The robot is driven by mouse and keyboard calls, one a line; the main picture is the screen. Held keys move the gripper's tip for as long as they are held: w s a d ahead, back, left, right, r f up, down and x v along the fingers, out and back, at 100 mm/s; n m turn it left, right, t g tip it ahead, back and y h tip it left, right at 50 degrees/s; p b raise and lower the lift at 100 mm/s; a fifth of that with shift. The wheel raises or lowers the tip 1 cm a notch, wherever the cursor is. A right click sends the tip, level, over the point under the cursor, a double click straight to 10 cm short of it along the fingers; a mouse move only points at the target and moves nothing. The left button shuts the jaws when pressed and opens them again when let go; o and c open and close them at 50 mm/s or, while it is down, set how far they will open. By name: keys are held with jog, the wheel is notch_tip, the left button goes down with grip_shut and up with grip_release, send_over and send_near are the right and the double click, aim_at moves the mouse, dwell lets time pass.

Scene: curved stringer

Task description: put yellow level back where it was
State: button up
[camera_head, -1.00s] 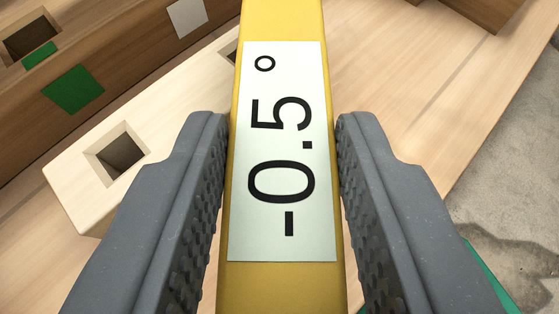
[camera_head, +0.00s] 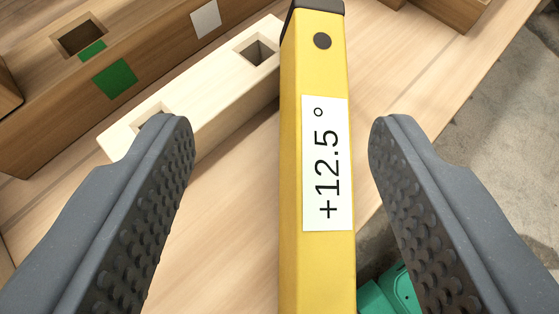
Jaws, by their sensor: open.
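The yellow level (camera_head: 318,262) runs up the middle of the view, with a dark end cap at the top and a dark round spot below it. Its white display (camera_head: 326,163) reads +12.5°. My gripper (camera_head: 281,140) is open, with one dark studded finger on each side of the level and a clear gap on both sides. The level's near end is cut off by the bottom of the view. What the level rests on is hidden beneath it.
A pale wooden beam (camera_head: 205,85) with square holes lies left of the level. A darker beam (camera_head: 150,62) with green and white patches lies behind it. Bare wooden surface (camera_head: 440,60) is at right, then grey floor (camera_head: 510,130). A green object (camera_head: 388,292) is low right.

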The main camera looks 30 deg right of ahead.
jog(key=v, duration=0.7)
jog(key=shift+s+a, duration=0.2)
jog(key=shift+s, duration=0.1)
jog(key=w+d+r+n+y, duration=0.1)
jog(key=w+d+r+y, duration=0.1)
jog(key=w+d+r, duration=0.55)
jog(key=w+d+r+n+y, duration=0.1)
jog(key=w+d+r, duration=0.2)
jog(key=d+r, duration=0.9)
jog(key=s+d+r+n+t+y, duration=0.1)
jog(key=s+d+r+n+t, duration=0.1)
jog(key=d+r, duration=0.8)
jog(key=s+d+r+n+t+y, duration=0.2)
jog(key=s+d+r+t, duration=0.1)
jog(key=d+r, duration=0.7)
jog(key=shift+s+r, duration=0.2)
jog(key=shift+r, duration=0.15)
